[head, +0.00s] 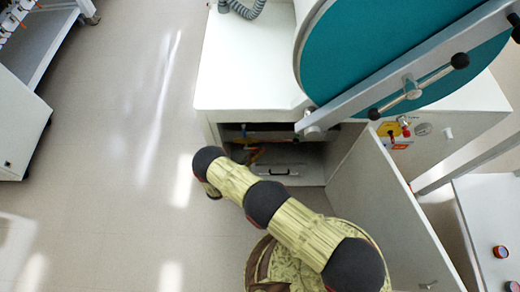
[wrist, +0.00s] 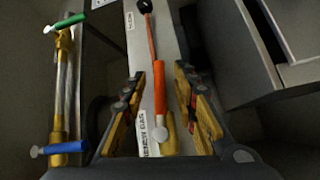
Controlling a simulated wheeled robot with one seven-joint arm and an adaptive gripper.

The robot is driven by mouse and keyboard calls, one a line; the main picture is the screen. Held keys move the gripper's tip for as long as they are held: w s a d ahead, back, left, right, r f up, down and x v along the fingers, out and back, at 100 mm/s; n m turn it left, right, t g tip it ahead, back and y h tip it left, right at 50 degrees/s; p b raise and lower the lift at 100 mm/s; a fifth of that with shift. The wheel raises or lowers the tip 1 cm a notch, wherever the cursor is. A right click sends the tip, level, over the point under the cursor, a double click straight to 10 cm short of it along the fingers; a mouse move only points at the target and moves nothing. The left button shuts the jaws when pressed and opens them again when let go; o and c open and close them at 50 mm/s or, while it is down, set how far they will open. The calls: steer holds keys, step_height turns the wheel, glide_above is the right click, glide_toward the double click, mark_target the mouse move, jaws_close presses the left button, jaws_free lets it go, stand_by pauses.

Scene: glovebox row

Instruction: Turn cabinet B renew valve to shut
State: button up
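In the wrist view an orange lever handle (wrist: 158,88) runs lengthwise on a pale panel, with a silver knob at its near end and a brass-coloured part beside it. My gripper (wrist: 158,88) is open, with one yellow-and-black finger on each side of the orange handle. I see gaps on both sides; contact does not show. In the head view my arm reaches to the open lower cabinet (head: 345,158) under the glovebox; the gripper cannot be made out clearly there.
In the wrist view a brass pipe with a green handle (wrist: 68,22) and a blue handle (wrist: 62,148) stands at left. A grey box (wrist: 240,62) is close at right. In the head view the open cabinet door (head: 395,215) stands right of my arm; the floor (head: 120,120) at left is clear.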

steer(key=shift+x, duration=1)
steer(key=shift+c, duration=1.3)
jaws_close()
